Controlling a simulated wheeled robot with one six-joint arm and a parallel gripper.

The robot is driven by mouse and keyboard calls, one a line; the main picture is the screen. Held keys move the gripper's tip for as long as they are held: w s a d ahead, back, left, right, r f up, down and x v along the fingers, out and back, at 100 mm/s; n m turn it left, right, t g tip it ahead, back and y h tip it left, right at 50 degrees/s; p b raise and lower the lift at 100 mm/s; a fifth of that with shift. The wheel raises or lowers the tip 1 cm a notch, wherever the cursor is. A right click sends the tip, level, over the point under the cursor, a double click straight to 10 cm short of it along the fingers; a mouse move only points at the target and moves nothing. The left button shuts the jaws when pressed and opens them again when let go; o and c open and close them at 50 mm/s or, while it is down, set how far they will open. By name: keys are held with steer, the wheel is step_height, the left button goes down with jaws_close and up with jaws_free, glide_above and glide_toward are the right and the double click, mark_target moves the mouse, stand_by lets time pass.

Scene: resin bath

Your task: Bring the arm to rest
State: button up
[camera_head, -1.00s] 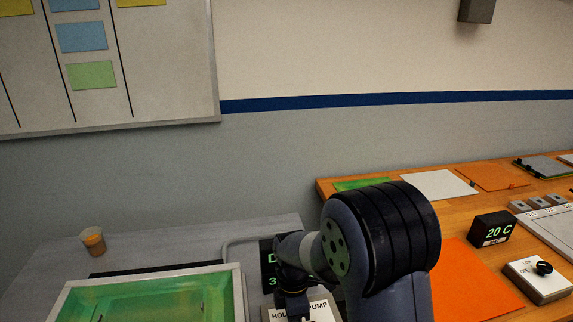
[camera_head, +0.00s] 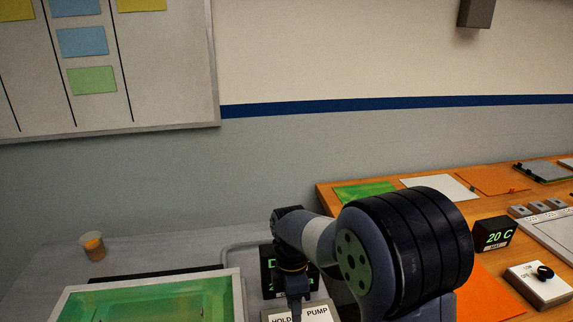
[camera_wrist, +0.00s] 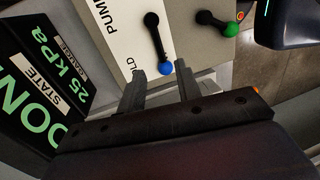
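My gripper (camera_wrist: 160,82) shows in the wrist view with its two fingers apart and nothing held between them. It is over a pump panel (camera_wrist: 128,27) that has a black lever with a blue tip (camera_wrist: 166,69) and another with a green tip (camera_wrist: 230,30). The blue tip appears just beyond the gap between my fingertips; the exact distance cannot be told.
A state display (camera_wrist: 40,85) reads DONE and 25 kPa beside the panel. A green bath tray (camera_head: 236,285) and a small cup (camera_head: 93,246) stand to the left. An orange worktop (camera_head: 335,200) with a 20 C display (camera_head: 493,234) and a switch box (camera_head: 540,284) lies to the right.

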steer(key=f, duration=0.2)
steer(key=s+f, duration=0.1)
steer(key=f, duration=0.4)
steer(key=shift+s+d, duration=0.15)
steer(key=shift+s, duration=0.1)
steer(key=shift+w+m+y, duration=0.15)
steer(key=shift+w+m, duration=0.2)
steer(key=shift+m, duration=0.4)
steer(key=shift+w+m+y, duration=0.15)
steer(key=shift+w+m, duration=0.15)
steer(key=shift+m, duration=0.45)
steer(key=shift+r, duration=0.1)
